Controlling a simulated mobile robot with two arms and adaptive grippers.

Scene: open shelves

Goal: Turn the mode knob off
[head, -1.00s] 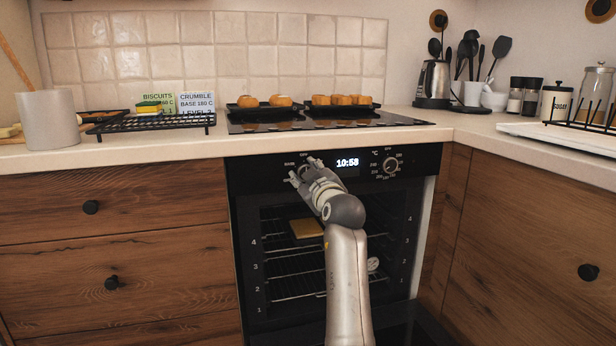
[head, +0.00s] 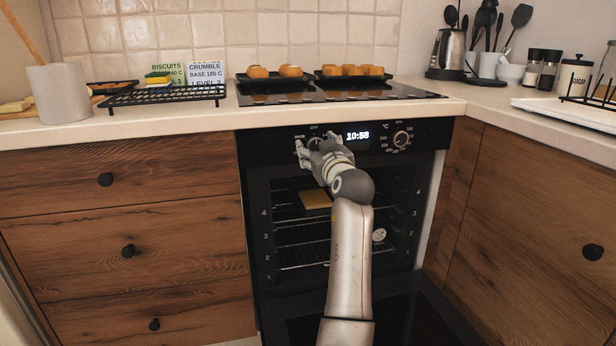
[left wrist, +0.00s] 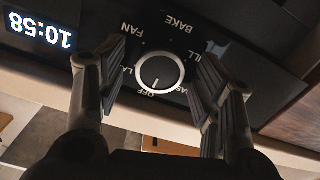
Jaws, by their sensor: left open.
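The mode knob (left wrist: 160,72) is a round black dial with a pale rim on the black oven panel. The left wrist view shows it upside down, ringed by labels such as BAKE, FAN and OFF (left wrist: 158,92). A light mark on its face points toward OFF. My left gripper (left wrist: 161,58) is open, with one finger on each side of the knob; contact is unclear. In the head view my left gripper (head: 311,147) is at the panel's left part and covers most of the knob. My right gripper is out of view.
The display (head: 357,135) reads 10:58, with a temperature knob (head: 401,139) to its right. The oven (head: 300,257) stands open below, with racks and a yellowish slab (head: 315,199) inside. Trays of baked pieces (head: 352,71) sit on the hob above. Wooden drawers (head: 120,180) flank it.

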